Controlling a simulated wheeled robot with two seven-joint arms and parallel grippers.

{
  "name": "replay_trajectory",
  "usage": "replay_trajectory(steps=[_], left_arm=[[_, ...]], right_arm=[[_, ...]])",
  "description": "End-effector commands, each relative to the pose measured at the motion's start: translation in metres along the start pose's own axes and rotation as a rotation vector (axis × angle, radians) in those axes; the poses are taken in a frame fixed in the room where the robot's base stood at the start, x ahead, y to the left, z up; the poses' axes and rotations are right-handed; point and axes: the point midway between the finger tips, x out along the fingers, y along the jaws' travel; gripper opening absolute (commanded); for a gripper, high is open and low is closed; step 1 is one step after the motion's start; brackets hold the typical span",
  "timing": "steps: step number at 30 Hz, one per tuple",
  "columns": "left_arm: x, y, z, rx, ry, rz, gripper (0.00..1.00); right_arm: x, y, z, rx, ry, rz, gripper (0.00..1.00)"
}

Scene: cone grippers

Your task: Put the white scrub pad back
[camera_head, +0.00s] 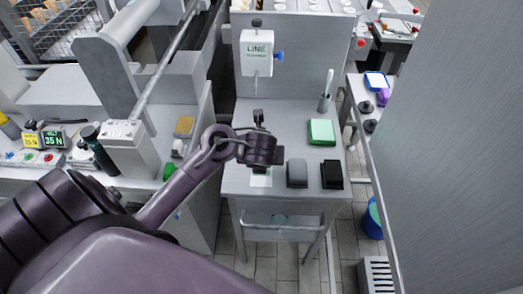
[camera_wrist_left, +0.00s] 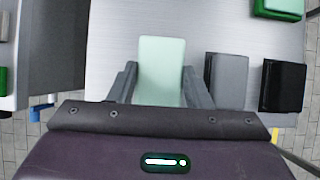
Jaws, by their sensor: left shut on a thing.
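The white scrub pad (camera_wrist_left: 162,65) looks pale, slightly greenish, in the left wrist view. It lies between the two fingers of my left gripper (camera_wrist_left: 160,88), which is shut on it. In the head view my left gripper (camera_head: 260,166) points down over the front of the metal table and hides most of the pad; a pale part of the white pad (camera_head: 261,181) shows below it. I cannot tell whether the pad touches the table. My right gripper is in neither view.
A grey pad (camera_head: 297,172) and a black pad (camera_head: 332,175) lie to the right along the table's front. A green-and-white pad (camera_head: 321,132) lies farther back. A white LINE box (camera_head: 257,52) hangs on the back panel. The table's middle is clear.

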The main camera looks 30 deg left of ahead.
Motion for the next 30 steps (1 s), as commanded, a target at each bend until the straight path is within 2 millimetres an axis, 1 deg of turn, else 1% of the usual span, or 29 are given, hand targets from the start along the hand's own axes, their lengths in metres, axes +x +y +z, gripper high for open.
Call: replay_trajectory(steps=[6, 8, 16, 20, 21, 24, 26, 30], left_arm=[[0.029, 0.001, -0.019, 0.004, 0.000, 0.004, 0.26], [0.035, 0.001, -0.022, 0.003, 0.000, 0.003, 0.26], [0.034, 0.000, -0.022, 0.000, 0.001, 0.001, 0.26], [0.038, 0.001, -0.024, 0.001, 0.000, 0.001, 0.26], [0.037, 0.000, -0.024, 0.001, 0.000, 0.001, 0.47], [0.037, 0.000, -0.024, 0.000, 0.001, 0.001, 0.60], [0.037, 0.000, -0.024, 0.000, 0.001, 0.001, 0.66], [0.037, 0.000, -0.024, 0.000, 0.001, 0.001, 0.66]], right_arm=[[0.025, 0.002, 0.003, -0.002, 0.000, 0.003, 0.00], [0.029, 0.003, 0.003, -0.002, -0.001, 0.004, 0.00], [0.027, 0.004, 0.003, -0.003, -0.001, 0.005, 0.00], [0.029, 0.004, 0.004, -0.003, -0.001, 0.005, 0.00], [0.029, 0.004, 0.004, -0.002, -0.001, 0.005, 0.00], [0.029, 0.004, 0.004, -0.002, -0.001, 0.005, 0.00], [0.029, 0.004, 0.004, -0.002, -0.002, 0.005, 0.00], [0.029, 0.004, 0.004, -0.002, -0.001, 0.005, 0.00]])
